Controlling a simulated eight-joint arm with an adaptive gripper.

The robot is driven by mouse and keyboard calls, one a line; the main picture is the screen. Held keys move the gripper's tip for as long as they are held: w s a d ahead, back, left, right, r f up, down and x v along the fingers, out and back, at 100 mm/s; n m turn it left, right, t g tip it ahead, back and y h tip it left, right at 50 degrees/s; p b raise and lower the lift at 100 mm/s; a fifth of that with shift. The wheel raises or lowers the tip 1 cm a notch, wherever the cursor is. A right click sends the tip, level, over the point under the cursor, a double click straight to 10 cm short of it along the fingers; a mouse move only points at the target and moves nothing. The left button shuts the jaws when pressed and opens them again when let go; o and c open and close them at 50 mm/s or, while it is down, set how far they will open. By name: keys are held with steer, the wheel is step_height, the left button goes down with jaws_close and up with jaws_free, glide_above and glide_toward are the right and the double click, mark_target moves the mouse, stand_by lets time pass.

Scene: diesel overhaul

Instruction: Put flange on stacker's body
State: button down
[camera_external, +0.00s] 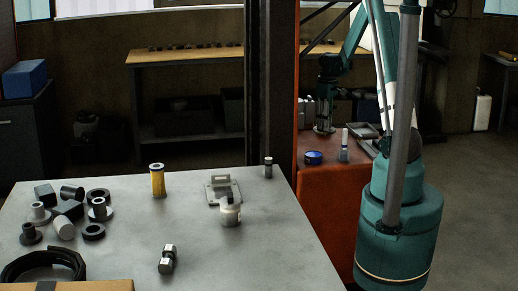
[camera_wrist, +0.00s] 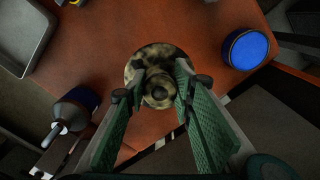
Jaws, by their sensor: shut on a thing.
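The flange (camera_wrist: 157,72), a round mottled tan and dark piece with a wide rim and a raised hub, sits between the two green fingers of my gripper (camera_wrist: 160,92) in the wrist view. My gripper (camera_external: 325,112) is shut on it over the red-orange tabletop (camera_external: 330,172) in the external view. The flange (camera_external: 325,129) shows at the fingertips; I cannot tell whether it touches the surface. I cannot identify the stacker's body with certainty in either view.
A blue round container (camera_external: 313,158) and an upright dark bottle-like piece (camera_external: 343,150) stand near the gripper. A grey tray (camera_wrist: 28,35) is at the wrist view's upper left. The grey table (camera_external: 120,240) holds several loose parts and a yellow cylinder (camera_external: 157,181).

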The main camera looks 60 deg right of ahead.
mark_target(323, 132)
steer(key=shift+w+a+f, duration=0.15)
steer(key=shift+w+a, duration=0.05)
steer(key=shift+w, duration=0.4)
steer(key=shift+f+b, duration=0.35)
steer(key=shift+f, duration=1.7)
steer(key=shift+f+b, duration=0.3)
steer(key=shift+f, duration=1.65)
steer(key=shift+f, duration=0.15)
steer(key=c, duration=2)
jaws_free()
steer(key=shift+o, duration=0.2)
